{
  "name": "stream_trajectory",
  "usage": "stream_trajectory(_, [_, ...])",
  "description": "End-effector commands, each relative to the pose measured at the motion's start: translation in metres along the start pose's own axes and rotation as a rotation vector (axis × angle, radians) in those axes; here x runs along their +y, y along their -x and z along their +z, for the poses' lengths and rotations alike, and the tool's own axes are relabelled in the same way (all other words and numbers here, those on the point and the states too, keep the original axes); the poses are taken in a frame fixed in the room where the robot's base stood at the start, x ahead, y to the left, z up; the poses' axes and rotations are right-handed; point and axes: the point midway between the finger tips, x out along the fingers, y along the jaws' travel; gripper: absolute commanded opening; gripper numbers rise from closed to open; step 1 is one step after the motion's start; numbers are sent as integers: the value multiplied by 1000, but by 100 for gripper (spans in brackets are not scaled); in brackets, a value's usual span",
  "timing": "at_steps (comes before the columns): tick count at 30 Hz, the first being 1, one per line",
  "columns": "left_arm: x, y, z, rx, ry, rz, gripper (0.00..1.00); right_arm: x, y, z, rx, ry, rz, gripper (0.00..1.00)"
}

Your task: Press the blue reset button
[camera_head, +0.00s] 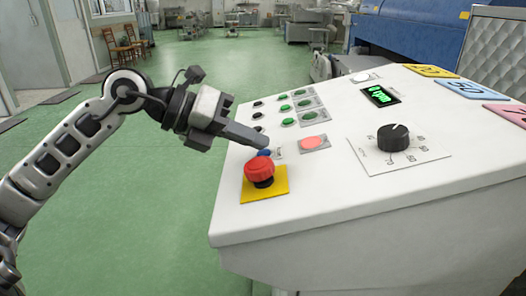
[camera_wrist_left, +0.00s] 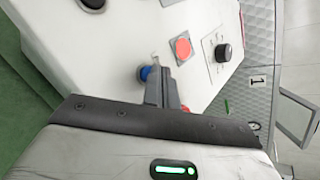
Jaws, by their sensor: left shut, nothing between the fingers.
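The blue button (camera_head: 264,153) is small and sits on the sloping white panel (camera_head: 340,185), just behind a red mushroom button (camera_head: 259,168) on a yellow plate. My left gripper (camera_head: 264,141) reaches in from the left with its fingers closed and empty, their tips just above the blue button and partly covering it in the head view. In the left wrist view the blue button (camera_wrist_left: 144,73) shows just left of the closed fingers (camera_wrist_left: 162,72). I cannot tell whether the tips touch it. My right gripper is out of view.
A flat salmon button (camera_head: 313,142) lies right of the blue one. Green buttons (camera_head: 288,122), a black dial (camera_head: 393,137) and a lit display (camera_head: 381,95) sit farther off. The red mushroom button is the closest obstacle. Green floor (camera_head: 160,215) is clear left of the panel.

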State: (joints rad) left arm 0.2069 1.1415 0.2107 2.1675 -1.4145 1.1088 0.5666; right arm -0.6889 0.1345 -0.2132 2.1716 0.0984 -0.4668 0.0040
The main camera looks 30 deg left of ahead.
Motion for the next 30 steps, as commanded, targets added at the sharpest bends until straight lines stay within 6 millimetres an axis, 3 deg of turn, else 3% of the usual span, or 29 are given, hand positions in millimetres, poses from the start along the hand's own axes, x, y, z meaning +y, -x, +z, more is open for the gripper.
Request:
stream_trajectory(21, [3,-4,-3,1,0,1,0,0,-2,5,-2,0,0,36])
stream_trajectory(30, [-3,5,3,1,-1,1,0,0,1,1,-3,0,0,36])
